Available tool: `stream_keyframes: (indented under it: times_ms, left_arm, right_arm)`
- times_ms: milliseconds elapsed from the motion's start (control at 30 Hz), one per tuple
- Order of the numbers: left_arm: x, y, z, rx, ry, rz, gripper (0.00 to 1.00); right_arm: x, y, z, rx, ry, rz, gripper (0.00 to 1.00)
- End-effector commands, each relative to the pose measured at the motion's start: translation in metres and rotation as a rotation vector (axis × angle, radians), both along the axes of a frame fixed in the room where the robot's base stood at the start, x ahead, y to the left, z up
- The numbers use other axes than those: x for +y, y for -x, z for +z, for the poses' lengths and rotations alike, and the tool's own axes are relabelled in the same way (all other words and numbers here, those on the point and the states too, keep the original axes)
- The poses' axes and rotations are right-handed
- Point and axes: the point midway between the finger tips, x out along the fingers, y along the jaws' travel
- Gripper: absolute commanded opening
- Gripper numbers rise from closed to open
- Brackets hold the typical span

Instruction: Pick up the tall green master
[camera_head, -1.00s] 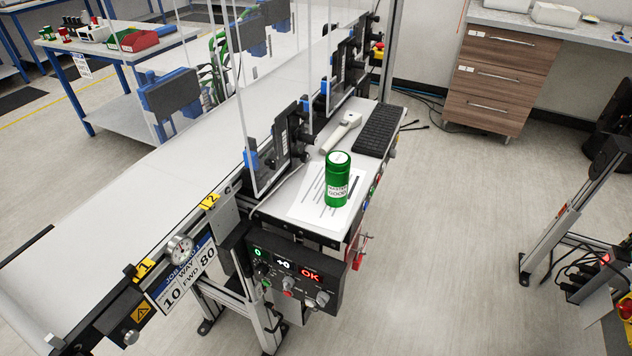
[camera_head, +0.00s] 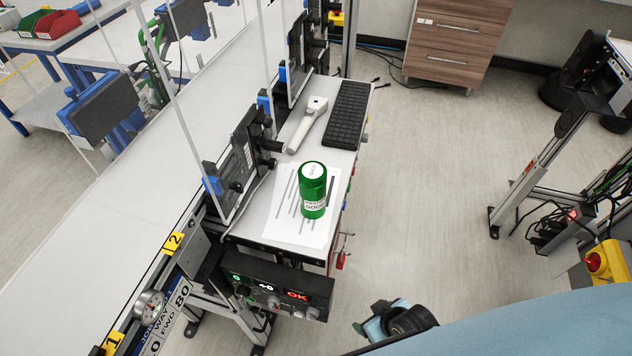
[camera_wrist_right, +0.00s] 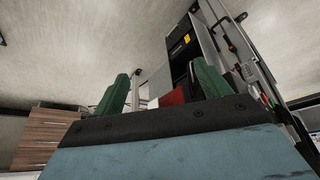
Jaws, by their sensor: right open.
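The tall green master (camera_head: 313,190) is a green cylinder with a white label reading GOOD and a pale top. It stands upright on a printed white sheet (camera_head: 283,222) on the small side table in the head view. My right gripper (camera_head: 385,318) is low in the head view, below and to the right of the master and apart from it. In the right wrist view its two green fingers (camera_wrist_right: 162,88) stand apart with no object held between them. The master cannot be made out in the wrist view. My left gripper is not in view.
A white handheld scanner (camera_head: 307,125) and a black keyboard (camera_head: 345,113) lie behind the master. The conveyor belt (camera_head: 130,205) with its upright sensor brackets runs along the left. A control box (camera_head: 275,290) hangs at the table's front. Open floor lies right of the table.

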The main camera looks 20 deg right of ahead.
Motion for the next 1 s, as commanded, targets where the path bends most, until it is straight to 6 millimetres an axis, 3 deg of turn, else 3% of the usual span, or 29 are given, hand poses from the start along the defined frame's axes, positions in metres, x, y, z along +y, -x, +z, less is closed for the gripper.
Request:
stream_keyframes:
  times_ms: [33, 200, 367, 567, 600, 1000]
  left_arm:
    - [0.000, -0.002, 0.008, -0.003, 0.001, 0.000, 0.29]
    - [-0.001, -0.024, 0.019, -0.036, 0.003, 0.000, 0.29]
    - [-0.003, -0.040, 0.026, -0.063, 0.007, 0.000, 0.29]
    - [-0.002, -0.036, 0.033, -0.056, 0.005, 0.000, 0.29]
    - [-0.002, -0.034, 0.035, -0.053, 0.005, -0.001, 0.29]
    - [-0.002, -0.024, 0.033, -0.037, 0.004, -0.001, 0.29]
  right_arm:
    - [0.005, -0.014, 0.036, -0.040, -0.011, 0.012, 0.76]
    - [0.018, -0.038, 0.119, -0.124, -0.043, 0.047, 0.76]
    - [0.027, -0.046, 0.172, -0.176, -0.061, 0.073, 0.76]
    - [0.038, -0.051, 0.234, -0.257, -0.092, 0.115, 0.76]
    - [0.044, -0.056, 0.253, -0.314, -0.112, 0.143, 0.76]
    - [0.063, -0.091, 0.271, -0.649, -0.264, 0.236, 0.76]
